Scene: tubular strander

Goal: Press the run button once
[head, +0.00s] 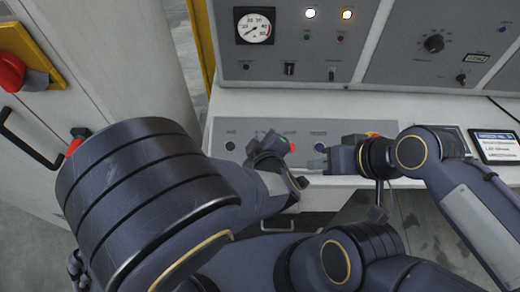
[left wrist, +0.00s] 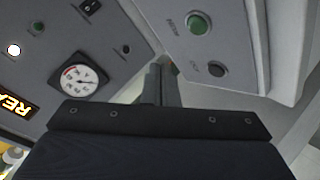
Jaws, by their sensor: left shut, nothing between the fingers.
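The lower button panel (head: 222,132) runs across the console's front edge. In the left wrist view a green button (left wrist: 198,23) and a black button (left wrist: 216,69) sit on a grey panel. Their labels are too rotated and blurred to read surely, so I cannot tell which is the run button. My left gripper (head: 268,146) is in front of the lower panel and hides part of it. In the left wrist view its fingers (left wrist: 167,70) are together and empty, beside the panel edge, apart from both buttons. My right gripper (head: 316,163) is at the panel's right part; its jaw opening is unclear.
The upper panel holds a round gauge (head: 255,26), lamps and switches. A small display (head: 495,146) lies at the right. A cabinet with a red knob (head: 10,72) and black handle stands at the left. My arms fill much of the space before the console.

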